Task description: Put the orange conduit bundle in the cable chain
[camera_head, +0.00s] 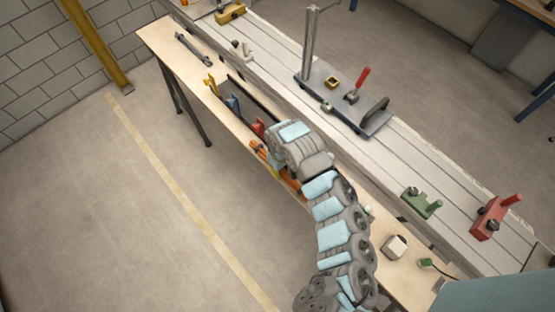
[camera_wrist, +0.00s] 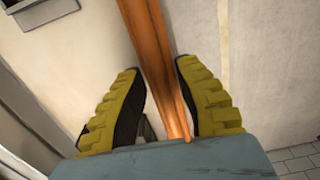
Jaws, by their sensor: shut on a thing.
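The orange conduit bundle (camera_wrist: 152,50) runs down the middle of the wrist view between the two yellow-green ridged pads of my gripper (camera_wrist: 160,72). My gripper is shut on it, though a small gap seems to show beside the left pad. In the head view, orange parts (camera_head: 289,182) show beside and below my arm, which hides my gripper and much of the bundle. A long dark channel (camera_head: 257,98) runs along the wooden bench; I cannot tell whether it is the cable chain.
Yellow (camera_head: 211,84), blue (camera_head: 232,104) and red (camera_head: 258,127) pieces stand along the wooden bench (camera_head: 165,38). The grey slotted bed behind carries a plate with a post (camera_head: 345,100), a green fixture (camera_head: 420,203) and a red fixture (camera_head: 490,218). The floor at left is clear.

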